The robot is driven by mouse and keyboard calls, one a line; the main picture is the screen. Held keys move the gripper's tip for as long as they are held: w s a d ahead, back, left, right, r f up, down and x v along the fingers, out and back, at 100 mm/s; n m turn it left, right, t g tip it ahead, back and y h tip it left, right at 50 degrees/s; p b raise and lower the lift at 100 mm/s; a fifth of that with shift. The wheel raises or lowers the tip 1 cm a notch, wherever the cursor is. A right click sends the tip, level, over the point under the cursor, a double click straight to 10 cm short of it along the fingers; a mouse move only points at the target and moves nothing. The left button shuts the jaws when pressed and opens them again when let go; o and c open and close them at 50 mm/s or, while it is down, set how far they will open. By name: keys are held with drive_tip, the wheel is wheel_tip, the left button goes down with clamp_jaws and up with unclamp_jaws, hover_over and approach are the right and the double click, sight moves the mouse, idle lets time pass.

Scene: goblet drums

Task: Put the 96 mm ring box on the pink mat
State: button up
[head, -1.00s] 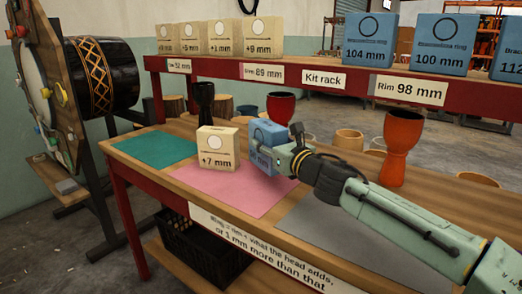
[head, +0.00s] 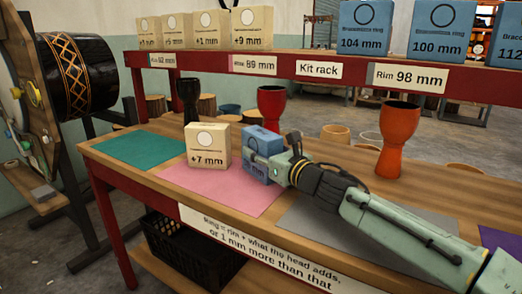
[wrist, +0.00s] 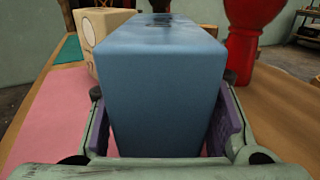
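The blue ring box (head: 262,141) stands upright over the right part of the pink mat (head: 215,190), its base at or very near the mat. Its printed number is partly hidden by my gripper. My gripper (head: 268,168) reaches it from the right, with a finger along each side. In the wrist view the blue box (wrist: 160,95) fills the space between the purple finger pads, which look to be against its sides. The pink mat (wrist: 45,125) shows to the left there.
A cream "+7 mm" box (head: 208,147) stands on the pink mat, just left of the blue box with a narrow gap. A teal mat (head: 140,148) lies left, a grey mat (head: 345,228) right. Black, red and orange goblet shells (head: 397,140) stand behind. The kit rack (head: 320,70) holds more boxes.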

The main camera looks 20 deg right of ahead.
drive_tip(key=o, duration=0.3)
drive_tip(key=shift+r, duration=0.1)
drive_tip(key=shift+r, duration=0.15)
drive_tip(key=v, duration=1)
drive_tip(key=shift+s+d, duration=0.2)
drive_tip(key=shift+s, duration=0.75)
